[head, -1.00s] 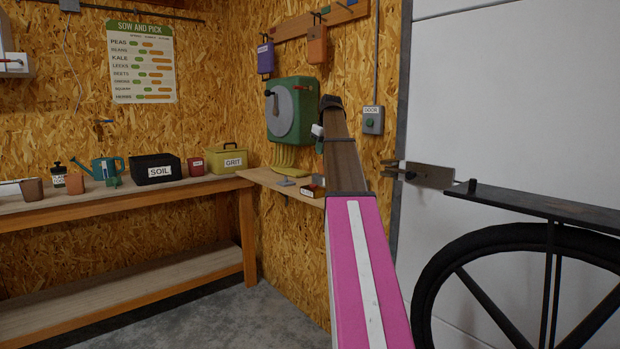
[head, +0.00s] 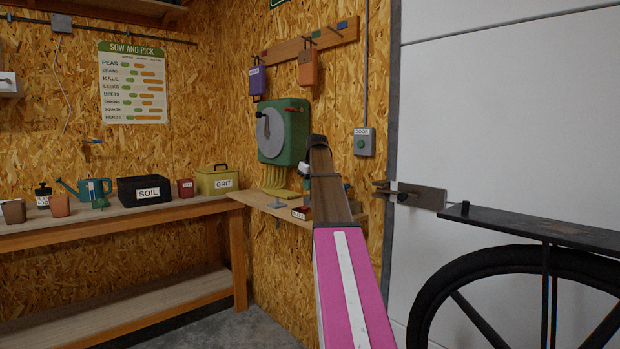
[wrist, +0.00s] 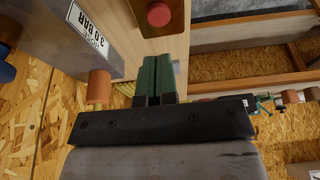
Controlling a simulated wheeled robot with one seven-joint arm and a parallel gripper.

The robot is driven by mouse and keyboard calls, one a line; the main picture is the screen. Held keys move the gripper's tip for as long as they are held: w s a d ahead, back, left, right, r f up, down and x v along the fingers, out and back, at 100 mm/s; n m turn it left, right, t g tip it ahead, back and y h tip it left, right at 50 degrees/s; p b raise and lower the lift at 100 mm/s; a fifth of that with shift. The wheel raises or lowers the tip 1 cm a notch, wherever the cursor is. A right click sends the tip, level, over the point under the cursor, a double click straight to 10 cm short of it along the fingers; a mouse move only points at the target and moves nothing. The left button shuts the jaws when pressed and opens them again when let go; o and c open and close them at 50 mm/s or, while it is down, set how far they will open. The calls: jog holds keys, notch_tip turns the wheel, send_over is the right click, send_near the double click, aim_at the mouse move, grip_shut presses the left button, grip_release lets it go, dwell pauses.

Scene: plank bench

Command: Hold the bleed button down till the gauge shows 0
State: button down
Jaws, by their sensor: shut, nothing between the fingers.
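In the wrist view a round red button (wrist: 159,14) sits on a dark block at the top edge. My gripper (wrist: 157,62), with green fingers pressed together and nothing between them, points toward that block; the fingertips show below the button, apart from it in the picture. A pale plate (wrist: 88,28), upside down here, reads 3.0 BAR. In the head view the small dark block with red (head: 299,213) stands on the corner shelf, partly beside my arm. My fingers are hidden behind my arm there, and the plate's reading cannot be made out.
The corner shelf (head: 262,199) also bears a small grey piece. Above it a green housing with a grey disc (head: 270,133) hangs on the wall. A door switch (head: 364,142) and a latch (head: 420,197) are to the right. An orange peg (wrist: 98,87) is left of my fingers.

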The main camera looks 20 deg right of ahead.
aim_at(305, 207)
jog(key=x, duration=0.4)
jog(key=s+x, duration=0.1)
jog(key=x, duration=0.2)
jog(key=shift+d+f, duration=0.15)
